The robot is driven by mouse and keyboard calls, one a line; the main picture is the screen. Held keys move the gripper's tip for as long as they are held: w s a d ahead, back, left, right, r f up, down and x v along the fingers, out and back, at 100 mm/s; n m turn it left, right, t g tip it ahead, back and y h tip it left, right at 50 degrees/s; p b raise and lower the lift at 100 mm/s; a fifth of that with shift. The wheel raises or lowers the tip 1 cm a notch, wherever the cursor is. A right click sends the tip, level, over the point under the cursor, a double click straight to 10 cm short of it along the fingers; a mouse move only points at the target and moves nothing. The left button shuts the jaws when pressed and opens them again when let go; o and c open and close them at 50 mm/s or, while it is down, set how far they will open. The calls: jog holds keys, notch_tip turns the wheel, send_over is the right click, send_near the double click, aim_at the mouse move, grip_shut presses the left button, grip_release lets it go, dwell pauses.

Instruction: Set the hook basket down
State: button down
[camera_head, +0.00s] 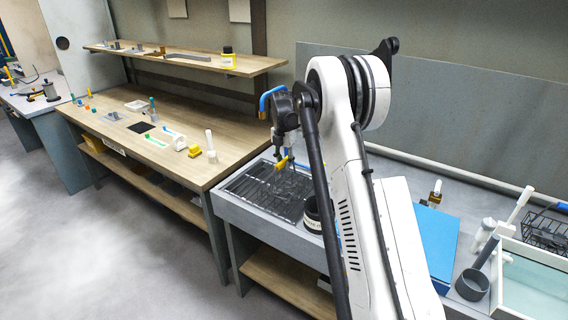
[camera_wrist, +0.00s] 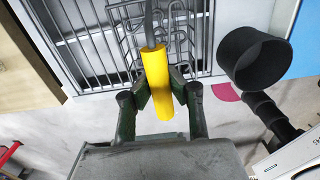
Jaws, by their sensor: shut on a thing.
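My gripper (camera_head: 281,150) is over the grey drain rack (camera_head: 252,190). It is shut on the yellow handle of the hook basket (camera_head: 283,163). In the wrist view the yellow handle (camera_wrist: 156,80) lies between the fingers (camera_wrist: 161,92), with a grey metal strip running from its far end. Thin wire loops of the basket (camera_wrist: 128,40) show beside the strip, in front of the rack's bars (camera_wrist: 75,45). Whether the basket touches the rack cannot be told.
A black round container (camera_head: 312,214) stands at the rack's right; it looms in the wrist view (camera_wrist: 252,60). A blue box (camera_head: 437,238), a glass tank (camera_head: 530,282) and a dark wire basket (camera_head: 546,232) are farther right. A wooden bench (camera_head: 110,125) with small items stands left.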

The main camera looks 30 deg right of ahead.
jog(key=shift+f, duration=0.2)
jog(key=c, duration=1.8)
grip_release()
jog(key=shift+r, duration=0.15)
